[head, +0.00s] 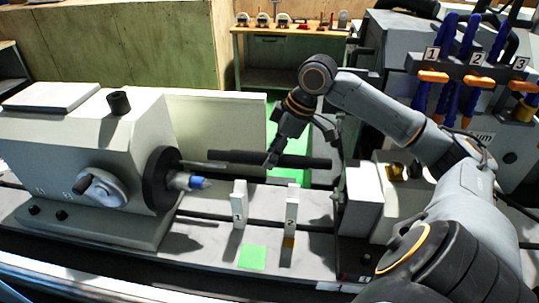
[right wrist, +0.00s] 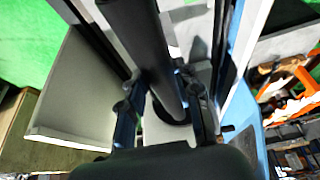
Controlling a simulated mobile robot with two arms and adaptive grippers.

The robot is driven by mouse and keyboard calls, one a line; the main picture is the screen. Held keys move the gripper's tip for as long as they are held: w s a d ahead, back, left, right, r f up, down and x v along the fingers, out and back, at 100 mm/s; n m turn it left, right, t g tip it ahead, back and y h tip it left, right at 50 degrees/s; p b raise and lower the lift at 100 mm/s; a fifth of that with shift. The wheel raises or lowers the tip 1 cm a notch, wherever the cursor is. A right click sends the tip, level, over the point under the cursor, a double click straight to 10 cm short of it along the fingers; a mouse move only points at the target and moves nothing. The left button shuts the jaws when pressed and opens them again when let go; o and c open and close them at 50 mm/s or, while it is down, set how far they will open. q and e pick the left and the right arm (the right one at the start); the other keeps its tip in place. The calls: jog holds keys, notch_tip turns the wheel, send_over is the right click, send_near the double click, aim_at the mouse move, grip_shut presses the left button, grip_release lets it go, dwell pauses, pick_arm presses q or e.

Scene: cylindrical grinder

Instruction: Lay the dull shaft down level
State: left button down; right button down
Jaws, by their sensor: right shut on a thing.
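The dull shaft (head: 235,156) is a long dark bar, held close to level in the head view, with its right end slightly lower in the picture. My right gripper (head: 273,159) is shut around its middle. In the right wrist view the shaft (right wrist: 140,35) passes between the two fingers (right wrist: 163,98). Two white upright supports, marked 1 (head: 239,206) and 2 (head: 291,210), stand on the grinder bed. The shaft appears above and behind their tops, apart from them. My left gripper is not in view.
The grinder headstock (head: 90,140) with its dark chuck disc (head: 162,180) and blue-tipped centre (head: 197,183) is at left. A pale block (head: 363,202) stands at right. A green square (head: 252,257) marks the bed. Numbered blue-handled items (head: 467,38) hang at upper right.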

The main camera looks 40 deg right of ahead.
jog(key=shift+w+d+r, duration=0.1)
jog(key=shift+d+r, duration=0.05)
jog(key=shift+r, duration=0.5)
jog(key=shift+r, duration=0.1)
jog(key=shift+p, duration=0.4)
jog(key=shift+f+b, duration=0.55)
jog(key=shift+f, duration=0.05)
jog(key=shift+f+b, duration=1.15)
jog(key=shift+f, duration=0.8)
notch_tip(320, 180, down, 6)
jog(key=b, duration=0.2)
jog(key=shift+f, duration=0.2)
